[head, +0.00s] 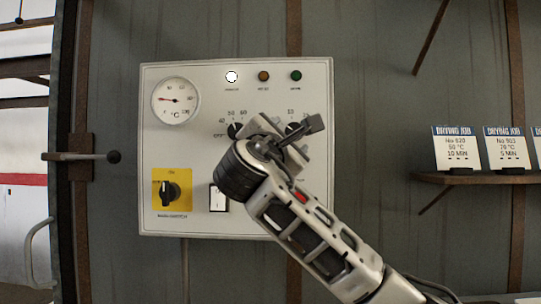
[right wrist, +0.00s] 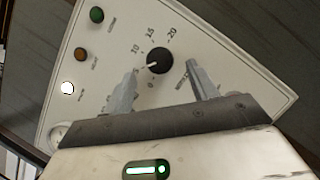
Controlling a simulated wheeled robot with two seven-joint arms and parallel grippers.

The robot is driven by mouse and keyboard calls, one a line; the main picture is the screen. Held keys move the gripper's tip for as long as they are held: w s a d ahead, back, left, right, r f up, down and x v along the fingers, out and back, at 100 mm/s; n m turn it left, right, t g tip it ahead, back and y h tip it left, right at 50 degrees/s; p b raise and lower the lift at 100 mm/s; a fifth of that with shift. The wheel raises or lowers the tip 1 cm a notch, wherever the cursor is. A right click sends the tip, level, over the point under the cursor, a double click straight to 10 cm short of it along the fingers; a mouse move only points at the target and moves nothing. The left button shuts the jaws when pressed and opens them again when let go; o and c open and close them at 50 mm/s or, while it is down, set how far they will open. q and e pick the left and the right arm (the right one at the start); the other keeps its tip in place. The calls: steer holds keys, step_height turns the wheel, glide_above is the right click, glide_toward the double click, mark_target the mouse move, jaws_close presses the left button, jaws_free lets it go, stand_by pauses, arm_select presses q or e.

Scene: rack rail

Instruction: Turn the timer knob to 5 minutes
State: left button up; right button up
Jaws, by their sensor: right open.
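The timer knob (right wrist: 160,61) is round and black with a white pointer, on the pale control panel (right wrist: 225,62). Its scale shows 0, 10, 15 and 20. The pointer aims between 0 and 10, toward a stretch of scale behind my left-hand finger. My right gripper (right wrist: 162,68) is open, with one finger on each side of the knob in the picture; I cannot tell whether they touch it. In the head view my right gripper (head: 300,137) partly covers the timer knob (head: 291,128). My left gripper is not in view.
The panel also carries a gauge (head: 176,101), three lamps with the white one (head: 232,77) bright, a temperature knob (head: 235,130) and a yellow main switch (head: 171,192). A lever (head: 90,156) juts out at left. Job cards (head: 507,148) stand on a shelf (head: 470,178) at right.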

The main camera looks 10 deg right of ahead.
arm_select(q)
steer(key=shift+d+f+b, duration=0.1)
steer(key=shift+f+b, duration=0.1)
steer(key=shift+b, duration=0.8)
arm_select(e)
steer(key=v, duration=1.2)
steer(key=shift+s+a, duration=0.15)
